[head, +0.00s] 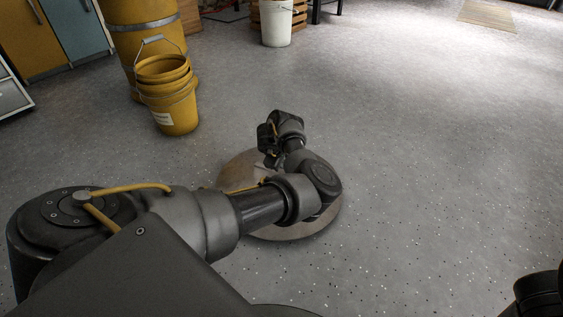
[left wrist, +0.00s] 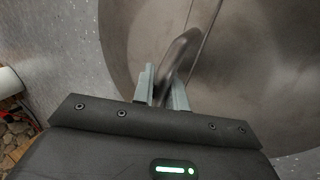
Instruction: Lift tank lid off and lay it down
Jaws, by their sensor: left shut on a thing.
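The tank lid (head: 300,229) is a round, brownish metal disc in the lower middle of the head view, partly hidden under my left arm. It fills much of the left wrist view (left wrist: 265,80), with a curved bar handle (left wrist: 182,55) on its face. My left gripper (head: 268,158) is over the lid, and in the left wrist view its two grey fingers (left wrist: 163,88) are shut on the handle. Grey speckled floor shows around the lid. I cannot tell whether the lid touches the floor or hangs above it. My right gripper is not in view.
A yellow bucket stack (head: 169,95) stands at upper left beside a large yellow barrel (head: 140,25). A white bucket (head: 276,24) stands at the back by a wooden crate. Cabinets (head: 75,28) line the upper left. Open floor (head: 430,150) lies to the right.

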